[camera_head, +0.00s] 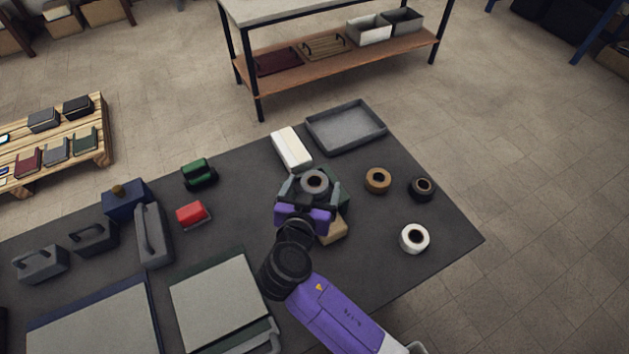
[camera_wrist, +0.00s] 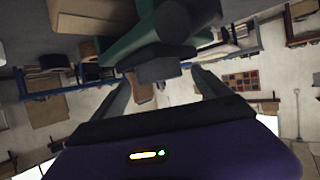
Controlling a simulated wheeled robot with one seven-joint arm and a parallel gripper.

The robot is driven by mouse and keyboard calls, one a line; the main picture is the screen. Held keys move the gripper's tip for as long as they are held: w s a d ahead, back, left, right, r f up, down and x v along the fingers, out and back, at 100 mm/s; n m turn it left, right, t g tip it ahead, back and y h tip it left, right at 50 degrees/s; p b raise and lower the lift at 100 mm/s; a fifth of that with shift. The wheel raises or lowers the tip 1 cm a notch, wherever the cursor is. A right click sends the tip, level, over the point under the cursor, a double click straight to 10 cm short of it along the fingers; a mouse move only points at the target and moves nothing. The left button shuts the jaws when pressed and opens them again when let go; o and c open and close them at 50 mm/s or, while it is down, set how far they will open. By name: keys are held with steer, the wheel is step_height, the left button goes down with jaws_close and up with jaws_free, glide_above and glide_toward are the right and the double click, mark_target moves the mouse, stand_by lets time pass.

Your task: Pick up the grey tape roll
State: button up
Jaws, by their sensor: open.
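The grey tape roll (camera_head: 315,174) is in the head view near the middle of the dark table, just past the front of my gripper. Something dark green shows beside and below it, partly hidden by my gripper. My gripper (camera_head: 308,194), with its purple body, is open. In the wrist view its two dark fingers (camera_wrist: 162,74) stand apart, with a dark block-like shape and a green part between and beyond them. A grey rounded shape shows there too; I cannot tell whether it is the roll. I cannot tell whether the fingers touch anything.
A brown tape roll (camera_head: 378,180), a black one (camera_head: 422,188) and a white one (camera_head: 414,238) lie to the right. A white box (camera_head: 292,148) and a grey tray (camera_head: 370,144) stand behind. A tan block (camera_head: 333,231) is partly under my gripper. The table's right corner is clear.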

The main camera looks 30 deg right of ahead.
steer(key=shift+w+d+f, duration=0.15)
steer(key=shift+w, duration=0.05)
steer(key=c, duration=1.5)
